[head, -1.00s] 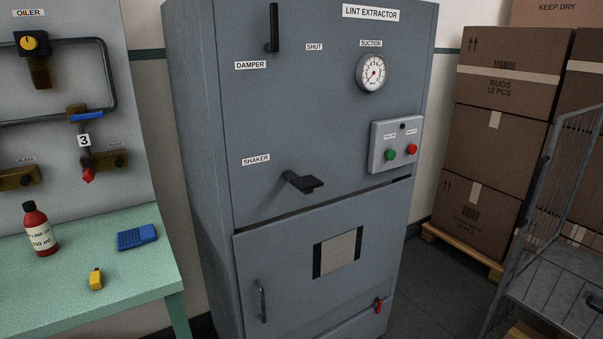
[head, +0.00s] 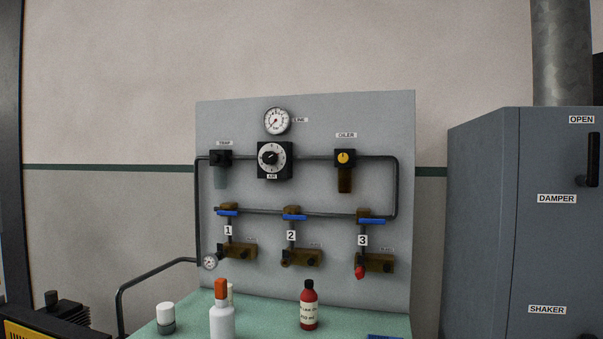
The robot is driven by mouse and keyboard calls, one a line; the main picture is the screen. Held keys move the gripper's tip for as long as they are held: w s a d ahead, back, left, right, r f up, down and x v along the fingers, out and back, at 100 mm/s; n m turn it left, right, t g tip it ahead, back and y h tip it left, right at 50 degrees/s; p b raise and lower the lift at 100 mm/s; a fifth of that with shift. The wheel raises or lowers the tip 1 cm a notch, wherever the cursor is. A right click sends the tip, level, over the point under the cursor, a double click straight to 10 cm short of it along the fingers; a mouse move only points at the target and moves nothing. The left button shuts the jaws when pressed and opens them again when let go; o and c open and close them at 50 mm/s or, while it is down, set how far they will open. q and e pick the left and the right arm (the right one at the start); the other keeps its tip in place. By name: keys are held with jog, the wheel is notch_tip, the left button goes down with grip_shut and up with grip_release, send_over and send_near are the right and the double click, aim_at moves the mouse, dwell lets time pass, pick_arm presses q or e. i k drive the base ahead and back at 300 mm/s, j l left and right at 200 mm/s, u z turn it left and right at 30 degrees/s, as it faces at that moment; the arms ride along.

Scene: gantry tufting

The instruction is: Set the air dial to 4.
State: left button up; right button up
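Neither of my grippers shows in this view, and nothing touches the dial.
The oiler (head: 344,158) is right of the dial and the trap (head: 221,160) left. Blue-handled valves (head: 294,217) sit below. Bottles, including a red one (head: 309,310), stand on the green table (head: 270,326) in front. The grey lint extractor (head: 485,230) stands at right.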

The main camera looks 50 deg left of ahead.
aim_at(270, 157)
jog(key=u, duration=1.55)
